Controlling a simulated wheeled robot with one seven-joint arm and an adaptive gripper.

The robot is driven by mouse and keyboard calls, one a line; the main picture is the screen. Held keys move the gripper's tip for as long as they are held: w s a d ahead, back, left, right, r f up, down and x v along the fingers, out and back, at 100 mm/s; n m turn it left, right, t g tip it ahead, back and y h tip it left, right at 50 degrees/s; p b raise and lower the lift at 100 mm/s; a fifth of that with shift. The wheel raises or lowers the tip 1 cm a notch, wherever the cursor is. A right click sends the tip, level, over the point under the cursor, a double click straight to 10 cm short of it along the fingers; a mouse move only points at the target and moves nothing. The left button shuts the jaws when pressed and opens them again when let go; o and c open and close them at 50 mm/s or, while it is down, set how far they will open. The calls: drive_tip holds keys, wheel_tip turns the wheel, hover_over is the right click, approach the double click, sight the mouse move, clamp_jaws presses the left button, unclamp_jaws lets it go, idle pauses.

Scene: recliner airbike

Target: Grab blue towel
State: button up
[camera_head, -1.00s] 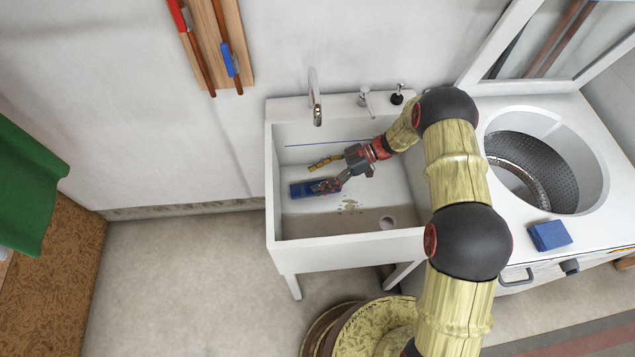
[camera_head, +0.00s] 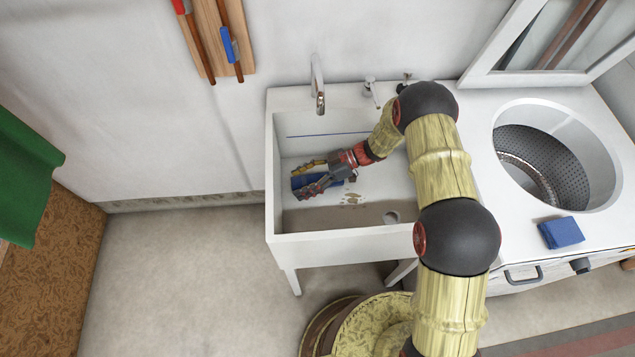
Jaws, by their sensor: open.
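A blue towel (camera_head: 301,181) lies folded in the left part of the white sink (camera_head: 342,240). My gripper (camera_head: 301,178) reaches into the sink from the right, with its fingers spread over and around the towel. The fingers are open and hide part of the towel; I cannot tell whether they touch it. A second folded blue towel (camera_head: 561,233) lies on the white top of the washing machine at the right, away from my gripper.
The tap (camera_head: 318,85) rises at the back of the sink. The washing machine (camera_head: 480,165) has an open drum and raised lid. A wooden rack (camera_head: 214,40) hangs on the wall. Green cloth (camera_head: 22,180) hangs at the left. The floor left of the sink is clear.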

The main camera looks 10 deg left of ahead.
drive_tip(key=shift+c, duration=0.6)
drive_tip(key=c, duration=1.1)
drive_tip(key=shift+c, duration=0.3)
